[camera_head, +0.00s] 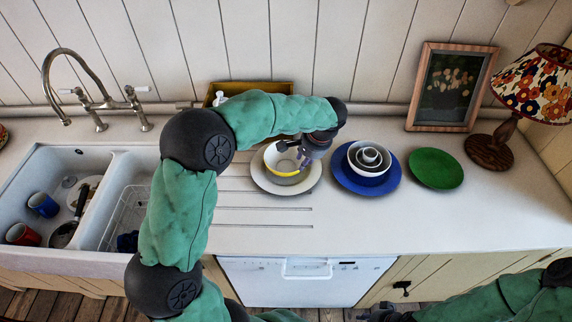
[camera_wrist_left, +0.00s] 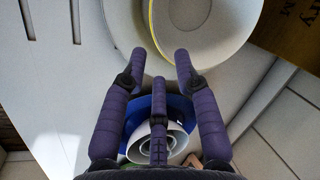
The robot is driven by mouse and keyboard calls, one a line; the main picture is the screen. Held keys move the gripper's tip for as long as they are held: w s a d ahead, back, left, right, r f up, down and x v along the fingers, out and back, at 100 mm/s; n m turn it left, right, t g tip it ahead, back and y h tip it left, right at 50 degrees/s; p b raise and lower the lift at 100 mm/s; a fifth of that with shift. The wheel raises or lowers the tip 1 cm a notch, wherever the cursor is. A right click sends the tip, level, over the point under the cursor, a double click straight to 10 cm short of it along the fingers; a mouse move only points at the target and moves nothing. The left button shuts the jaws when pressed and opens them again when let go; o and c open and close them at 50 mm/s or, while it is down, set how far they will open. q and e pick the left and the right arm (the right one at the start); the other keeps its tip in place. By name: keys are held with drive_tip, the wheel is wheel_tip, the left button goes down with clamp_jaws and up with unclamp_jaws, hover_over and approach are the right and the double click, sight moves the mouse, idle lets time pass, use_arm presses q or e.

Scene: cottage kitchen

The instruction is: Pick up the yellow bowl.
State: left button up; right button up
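The yellow bowl (camera_head: 283,172), white inside with a yellow rim, sits on a white plate (camera_head: 262,182) on the counter. In the left wrist view the bowl (camera_wrist_left: 205,28) is at the top, cut off by the frame edge, with the plate (camera_wrist_left: 122,30) beside and under it. My left gripper (camera_head: 306,158) is at the bowl's right side in the head view, partly covering its edge. In the left wrist view its fingers (camera_wrist_left: 160,62) are spread with nothing between them; contact with the bowl cannot be told. My right gripper (camera_head: 380,312) is low at the bottom edge, partly cut off.
A blue plate (camera_head: 346,178) with stacked white bowls (camera_head: 369,158) stands just right of the bowl. Further right are a green plate (camera_head: 436,168), a picture frame (camera_head: 451,87) and a lamp (camera_head: 490,152). A wooden box (camera_head: 284,90) is behind my arm; the sink (camera_head: 110,215) is left.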

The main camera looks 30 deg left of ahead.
use_arm(q)
drive_tip(key=shift+b+x, duration=0.7)
drive_tip(key=shift+x, duration=1.9)
drive_tip(key=shift+w, duration=0.1)
clamp_jaws()
